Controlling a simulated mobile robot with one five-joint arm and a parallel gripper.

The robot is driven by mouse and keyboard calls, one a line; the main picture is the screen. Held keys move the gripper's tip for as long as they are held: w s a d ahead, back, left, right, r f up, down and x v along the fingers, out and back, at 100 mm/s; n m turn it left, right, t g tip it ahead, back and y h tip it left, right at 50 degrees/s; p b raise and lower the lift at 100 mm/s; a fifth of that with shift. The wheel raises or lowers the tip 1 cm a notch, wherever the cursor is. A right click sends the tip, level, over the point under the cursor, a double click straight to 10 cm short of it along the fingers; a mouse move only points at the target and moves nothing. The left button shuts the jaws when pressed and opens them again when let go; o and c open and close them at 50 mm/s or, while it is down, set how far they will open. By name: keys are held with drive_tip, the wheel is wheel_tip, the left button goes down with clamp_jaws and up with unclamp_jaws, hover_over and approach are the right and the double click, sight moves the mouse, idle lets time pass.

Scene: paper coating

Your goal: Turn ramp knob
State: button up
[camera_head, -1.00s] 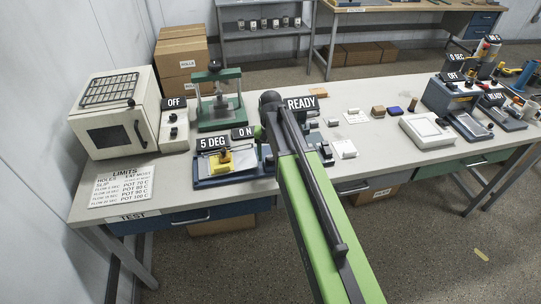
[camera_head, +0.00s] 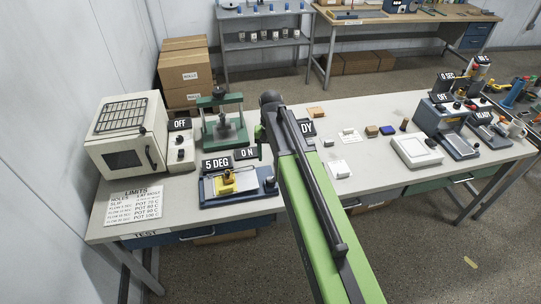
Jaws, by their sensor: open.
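The ramp device is a blue-based unit (camera_head: 212,194) on the table, left of my arm, with a yellow block (camera_head: 227,183) on its plate. A "5 DEG" label (camera_head: 217,163) and an "ON" label (camera_head: 246,153) stand above it. Its knob is too small to make out for sure. My green arm reaches up the middle of the view. My gripper (camera_head: 260,133) is near the far end of the arm, above and right of the ramp device, and apart from it. The gripper is open; its fingers are small and partly hidden by the arm.
A white oven (camera_head: 125,140) with an "OFF" label stands at the back left. A green press (camera_head: 223,125) stands behind the ramp. A limits sheet (camera_head: 134,205) lies at the front left. A white tray (camera_head: 417,150) and a grey device (camera_head: 442,125) stand to the right.

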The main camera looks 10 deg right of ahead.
wheel_tip(320, 180, up, 4)
drive_tip(key=r+p, duration=0.1)
drive_tip(key=p, duration=0.2)
hover_over(271, 179)
drive_tip(key=shift+s+a+f, duration=0.15)
drive_tip(key=shift+a+f, duration=0.05)
drive_tip(key=shift+f, duration=0.2)
idle(1.4)
wheel_tip(271, 179, down, 18)
drive_tip(key=n+b, duration=0.9)
drive_tip(key=b, duration=0.9)
drive_tip(key=shift+d+f+b, duration=0.1)
drive_tip(key=shift+d+b, duration=0.05)
drive_tip(key=shift+b, duration=0.2)
